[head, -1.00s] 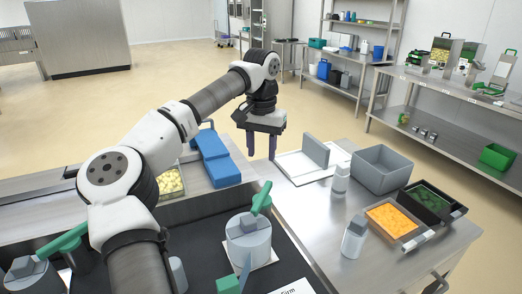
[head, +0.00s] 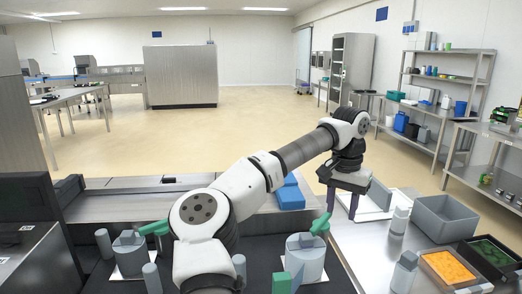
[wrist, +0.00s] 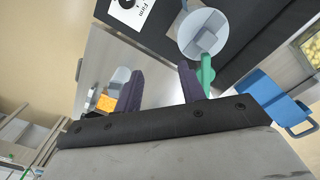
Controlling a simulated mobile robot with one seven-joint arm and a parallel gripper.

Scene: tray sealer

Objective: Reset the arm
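My gripper (head: 342,202) hangs from my raised, bent arm above the near edge of the steel table (head: 352,240). In the wrist view, its two dark purple fingers (wrist: 160,88) stand well apart with nothing between them. The fingers point down over the area between the blue box and the white board. No object is held.
A blue box (head: 290,194) lies left of my gripper. A white board (head: 375,206) with an upright grey plate, a grey bin (head: 446,218), white bottles (head: 399,220) and an orange-filled tray (head: 447,267) are to the right. Grey cylinders with green handles (head: 305,256) stand in front.

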